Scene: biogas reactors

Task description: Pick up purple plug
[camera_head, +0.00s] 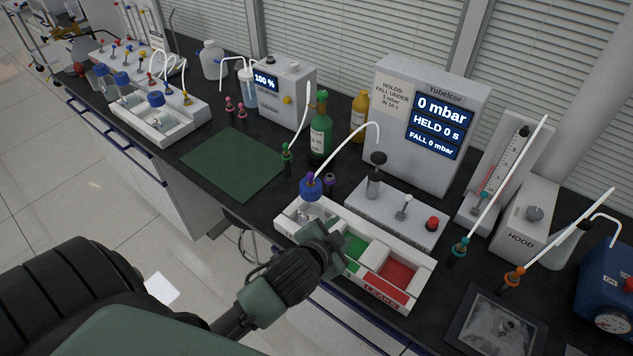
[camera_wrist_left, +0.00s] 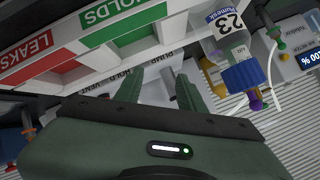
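A small dark plug with a purple top (camera_head: 330,180) stands on the bench just behind the blue-capped bottle (camera_head: 311,188). A purple fitting (camera_head: 311,176) also shows on that bottle's cap, where a white tube enters. In the left wrist view a purple piece (camera_wrist_left: 255,101) shows beside the blue cap (camera_wrist_left: 243,75); I cannot tell which of the two it is. My left gripper (camera_head: 332,246) is over the white tray, in front of the bottle and apart from the purple pieces. Its green fingers (camera_wrist_left: 160,88) are spread with nothing held. My right gripper is not in view.
The white tray (camera_head: 285,227) has green and red compartments and holds the bottle at its left end. A valve box (camera_head: 392,212), a green bottle (camera_head: 320,135) and a pressure display (camera_head: 430,125) stand behind. The green mat (camera_head: 234,162) is clear.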

